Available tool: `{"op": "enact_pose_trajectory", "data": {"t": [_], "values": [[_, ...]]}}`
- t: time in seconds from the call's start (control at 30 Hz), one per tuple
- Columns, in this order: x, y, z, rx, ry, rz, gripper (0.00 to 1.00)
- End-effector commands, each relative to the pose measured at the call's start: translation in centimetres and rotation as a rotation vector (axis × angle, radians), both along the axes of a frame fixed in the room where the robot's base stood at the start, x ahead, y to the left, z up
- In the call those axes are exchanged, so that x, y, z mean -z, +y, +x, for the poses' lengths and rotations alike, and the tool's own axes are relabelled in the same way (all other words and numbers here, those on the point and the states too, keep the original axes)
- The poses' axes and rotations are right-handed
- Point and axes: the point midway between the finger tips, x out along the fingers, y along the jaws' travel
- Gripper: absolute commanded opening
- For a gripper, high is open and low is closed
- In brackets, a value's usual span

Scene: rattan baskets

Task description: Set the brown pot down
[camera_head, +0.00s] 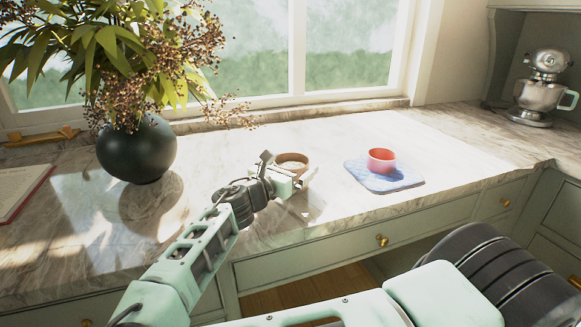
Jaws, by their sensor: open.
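The small brown pot (293,161) is on the marble counter below the window, near the middle of the view. Its pale inside shows from above, and its lower front is partly hidden by my gripper. My gripper (284,177) is open at the near left side of the pot. One finger sticks up left of the pot's rim. I cannot tell from this view whether the fingers touch the pot.
A red bowl (381,160) sits on a blue cloth (404,179) to the right. A dark round vase (137,150) with a leafy plant stands to the left. A book (21,190) lies at far left. A metal mixer (543,90) stands at the back right. Counter between pot and cloth is clear.

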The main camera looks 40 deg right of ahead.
Motion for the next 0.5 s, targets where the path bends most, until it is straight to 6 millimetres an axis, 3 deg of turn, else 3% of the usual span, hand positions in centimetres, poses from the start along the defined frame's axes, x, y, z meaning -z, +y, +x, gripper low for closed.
{"op": "enact_pose_trajectory", "data": {"t": [0.17,0.5], "values": [[0.0,1.4,-0.4,-0.002,0.0,0.002,1.0],[0.0,7.9,-2.8,-0.004,0.0,0.003,1.0]]}}
